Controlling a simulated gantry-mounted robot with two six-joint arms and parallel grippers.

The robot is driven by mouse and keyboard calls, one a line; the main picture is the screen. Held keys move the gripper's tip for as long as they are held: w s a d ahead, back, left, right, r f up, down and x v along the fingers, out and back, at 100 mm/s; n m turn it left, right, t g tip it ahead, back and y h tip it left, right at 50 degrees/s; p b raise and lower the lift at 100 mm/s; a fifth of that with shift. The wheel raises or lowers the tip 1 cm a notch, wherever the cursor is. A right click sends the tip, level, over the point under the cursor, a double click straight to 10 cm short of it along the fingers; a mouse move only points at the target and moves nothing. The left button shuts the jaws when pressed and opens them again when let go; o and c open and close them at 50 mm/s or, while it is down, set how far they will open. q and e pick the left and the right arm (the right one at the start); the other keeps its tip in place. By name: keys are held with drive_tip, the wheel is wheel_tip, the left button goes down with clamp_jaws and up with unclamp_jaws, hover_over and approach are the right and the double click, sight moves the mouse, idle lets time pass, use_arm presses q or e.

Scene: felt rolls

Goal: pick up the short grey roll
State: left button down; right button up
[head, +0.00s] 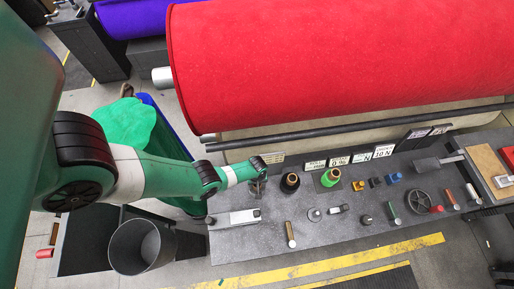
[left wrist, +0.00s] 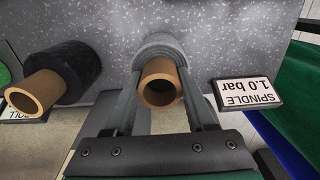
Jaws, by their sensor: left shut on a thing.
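The short grey roll (left wrist: 158,45), with a brown cardboard core (left wrist: 161,83) sticking out of it, stands on the speckled grey bench top (left wrist: 125,18) in the left wrist view. My left gripper (left wrist: 162,98) has one finger on each side of the core and is shut on the roll. In the head view my left gripper (head: 258,180) is at the left part of the bench and largely hides the roll. My right gripper is in neither view.
A black roll (head: 290,182) with a brown core stands close to the right, then a green roll (head: 330,177). Small signs (head: 340,161) line the bench's back edge, one reading SPINDLE 1.0 bar (left wrist: 247,92). A large red roll (head: 330,60) lies behind.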

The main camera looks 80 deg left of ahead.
use_arm(q)
drive_tip(key=shift+r+p, duration=1.05)
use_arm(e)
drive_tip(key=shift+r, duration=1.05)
